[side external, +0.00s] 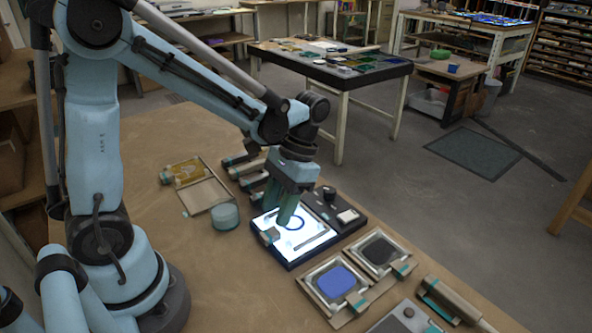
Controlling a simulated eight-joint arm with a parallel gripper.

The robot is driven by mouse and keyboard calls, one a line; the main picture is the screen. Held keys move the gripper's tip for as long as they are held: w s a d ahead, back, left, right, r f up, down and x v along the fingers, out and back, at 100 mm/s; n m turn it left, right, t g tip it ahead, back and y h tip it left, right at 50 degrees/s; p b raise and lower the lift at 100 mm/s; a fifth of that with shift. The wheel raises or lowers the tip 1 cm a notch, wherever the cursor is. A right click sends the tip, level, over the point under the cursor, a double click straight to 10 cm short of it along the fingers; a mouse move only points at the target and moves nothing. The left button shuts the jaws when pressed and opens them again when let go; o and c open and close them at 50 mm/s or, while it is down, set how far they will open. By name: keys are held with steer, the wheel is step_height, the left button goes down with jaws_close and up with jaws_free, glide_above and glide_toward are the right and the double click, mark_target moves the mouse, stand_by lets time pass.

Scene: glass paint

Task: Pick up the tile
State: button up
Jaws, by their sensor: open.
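A bright white lit panel (316,239) in a dark frame lies on the bench in the side external view. A blue ring (300,226) shows on its lit surface; I cannot tell the edges of a clear tile there. My gripper (286,216) points down over the left part of the panel, close to the ring. It is open, and its fingers partly hide the surface. I see nothing held between them. A blue square (337,282) and a dark square (379,250) lie in two pale holders at the panel's lower right.
A round pale-teal container (225,217) stands left of the panel. A pale tray with an amber piece (187,171) lies farther left. A dark unit with a knob (326,194) adjoins the panel's far side. Holders with teal parts (448,300) stand at right.

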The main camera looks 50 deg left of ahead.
mark_target(268, 233)
steer(key=shift+x, duration=2.4)
jaws_close()
steer(key=shift+r, duration=0.15)
